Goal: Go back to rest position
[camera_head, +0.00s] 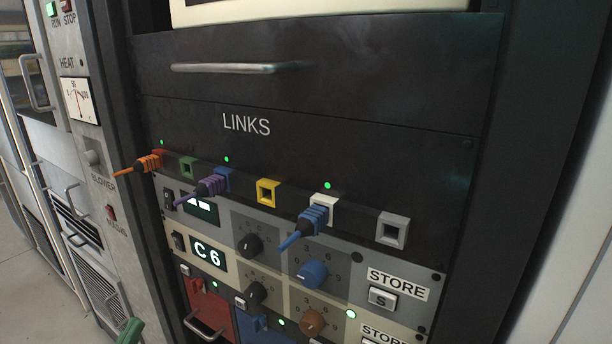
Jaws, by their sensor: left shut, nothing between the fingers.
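A small green piece at the bottom left edge looks like the tip of my left gripper (130,332). Most of it is cut off by the frame. It is shut and empty, apart from the plugs and well below the row of sockets. My right gripper is not in view. On the LINKS panel (330,140), an orange plug (148,162) is in the red socket, a purple plug (213,187) is in the blue socket, and a blue plug (314,217) is in the white socket. The green (188,167), yellow (268,192) and grey (393,229) sockets are empty.
Knobs (312,273), a C 6 display (208,253) and a STORE button (382,298) sit below the sockets. A drawer handle (235,68) juts out above. The HEAT cabinet (85,120) stands left. Floor (40,290) shows at the lower left.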

